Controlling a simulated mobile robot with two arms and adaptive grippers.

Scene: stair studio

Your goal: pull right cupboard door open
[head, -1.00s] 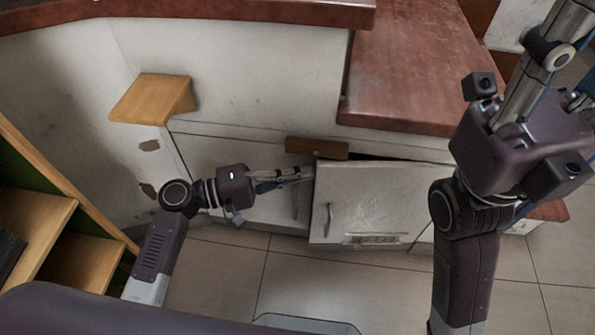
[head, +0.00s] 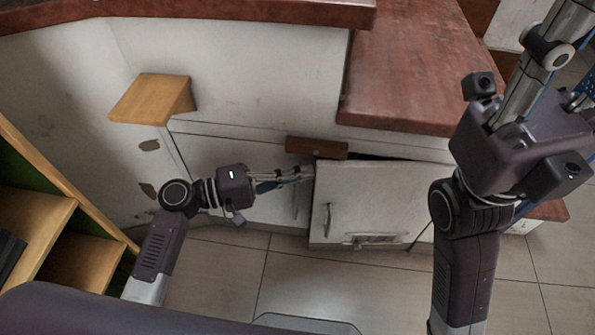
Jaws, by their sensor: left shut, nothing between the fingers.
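The right cupboard door (head: 365,195) is a pale, worn white panel below the red-brown counter. It stands ajar, with a dark gap along its top edge. A thin vertical handle (head: 328,218) shows near its left edge. My left gripper (head: 308,173) is shut and empty, its fingertips at the door's upper left edge; I cannot tell whether they touch it or reach behind it. The left cupboard door (head: 225,160) is partly hidden behind this gripper. My right gripper's body (head: 520,140) is raised at the right; its fingers run up out of the picture, so its fingertips are hidden.
The red-brown counter (head: 415,70) overhangs the cupboards. A small wooden block (head: 317,148) sits above the door's left corner. A wooden wall shelf (head: 152,98) and an open shelf unit (head: 85,265) stand on the left. Tiled floor (head: 330,285) in front is clear.

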